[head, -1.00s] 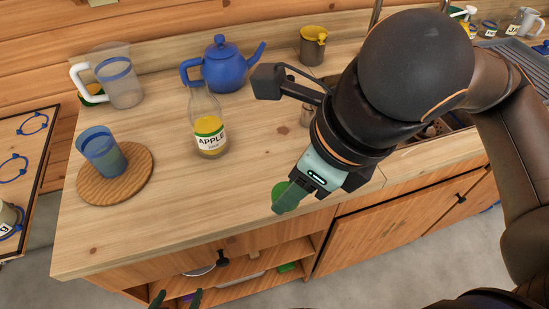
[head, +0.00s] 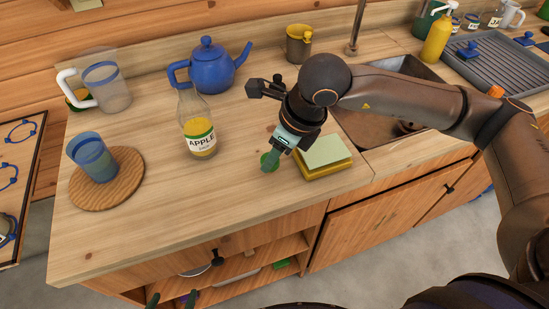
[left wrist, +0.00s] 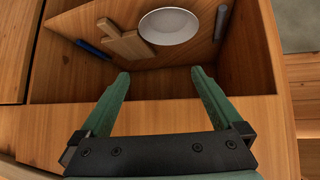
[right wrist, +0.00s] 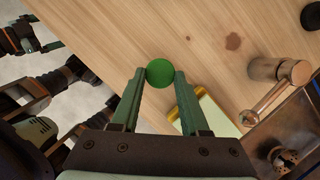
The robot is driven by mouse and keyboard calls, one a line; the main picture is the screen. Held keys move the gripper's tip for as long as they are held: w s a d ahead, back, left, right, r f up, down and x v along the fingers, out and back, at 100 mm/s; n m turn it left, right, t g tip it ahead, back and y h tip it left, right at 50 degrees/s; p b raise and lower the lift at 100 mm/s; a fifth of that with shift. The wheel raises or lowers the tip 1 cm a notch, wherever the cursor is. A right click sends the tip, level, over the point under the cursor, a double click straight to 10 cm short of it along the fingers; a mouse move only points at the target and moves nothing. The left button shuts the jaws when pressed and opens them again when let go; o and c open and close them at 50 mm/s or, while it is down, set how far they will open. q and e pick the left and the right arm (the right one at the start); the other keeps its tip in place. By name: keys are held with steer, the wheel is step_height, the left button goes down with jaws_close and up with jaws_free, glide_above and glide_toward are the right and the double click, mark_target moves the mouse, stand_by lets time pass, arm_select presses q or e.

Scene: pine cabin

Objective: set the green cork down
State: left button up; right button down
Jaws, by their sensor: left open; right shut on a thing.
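The green cork (head: 269,161) is at the tips of my right gripper (head: 273,154), over the counter (head: 215,215) and in front of the apple juice bottle (head: 197,133). In the right wrist view the cork (right wrist: 160,72) is a round green disc between the two fingertips, and the gripper is shut on it. I cannot tell whether the cork touches the wood. My left gripper (head: 172,299) shows only its fingertips at the bottom of the head view. In the left wrist view (left wrist: 162,72) it is open and empty before an open cabinet compartment.
A yellow and pale green block (head: 325,155) lies just right of the right gripper. A blue teapot (head: 212,66), a clear pitcher (head: 106,88) and a blue cup (head: 94,155) on a round board (head: 118,190) stand around. The front-left counter is clear.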

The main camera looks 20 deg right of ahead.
steer(key=shift+s+f, duration=0.1)
steer(key=shift+f, duration=0.9)
steer(key=shift+f, duration=0.2)
steer(key=shift+c, duration=2.1)
jaws_free()
steer(key=shift+r, duration=0.1)
steer(key=shift+r, duration=0.2)
steer(key=v, duration=1.2)
